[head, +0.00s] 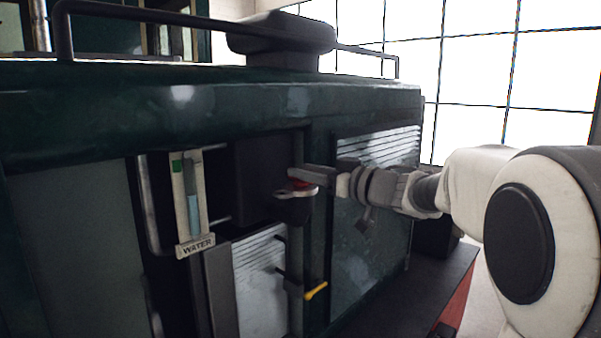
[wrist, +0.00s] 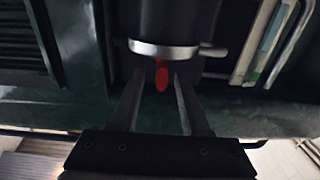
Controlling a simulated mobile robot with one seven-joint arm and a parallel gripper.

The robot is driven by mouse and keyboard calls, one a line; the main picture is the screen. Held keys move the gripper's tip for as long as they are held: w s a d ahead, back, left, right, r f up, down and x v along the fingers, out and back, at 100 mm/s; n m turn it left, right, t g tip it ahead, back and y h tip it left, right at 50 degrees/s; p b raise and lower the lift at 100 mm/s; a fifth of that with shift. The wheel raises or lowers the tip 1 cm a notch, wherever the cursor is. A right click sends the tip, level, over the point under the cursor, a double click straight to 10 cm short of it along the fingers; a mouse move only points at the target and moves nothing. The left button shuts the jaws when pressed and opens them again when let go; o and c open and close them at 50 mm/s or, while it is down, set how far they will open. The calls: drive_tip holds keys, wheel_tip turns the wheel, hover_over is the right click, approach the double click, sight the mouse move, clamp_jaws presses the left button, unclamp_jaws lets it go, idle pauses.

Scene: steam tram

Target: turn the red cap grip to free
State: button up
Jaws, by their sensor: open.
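The red cap grip (head: 299,184) sits on the cap of a dark filler on the green tram side. In the wrist view the red grip (wrist: 162,79) is a small upright oval below a silver ring (wrist: 165,49) on a black cylinder. My gripper (head: 304,174) reaches in from the right at the grip and partly hides it. In the wrist view my gripper (wrist: 155,76) is open, with a finger on each side of the red grip. Dark gaps show between the grip and both fingers, so it is not clamped. No free mark is legible.
A water gauge (head: 191,205) with a "WATER" plate stands left of the cap. A yellow-handled lever (head: 316,291) is below it. A louvred panel (head: 378,147) lies behind my wrist. A handrail (head: 160,16) runs along the top.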

drive_tip(key=b+v, duration=0.2)
drive_tip(key=v, duration=1.3)
drive_tip(key=shift+s+d+b, duration=0.15)
drive_tip(key=shift+s+b, duration=0.05)
drive_tip(key=shift+b, duration=0.15)
drive_tip(key=shift+r, duration=0.1)
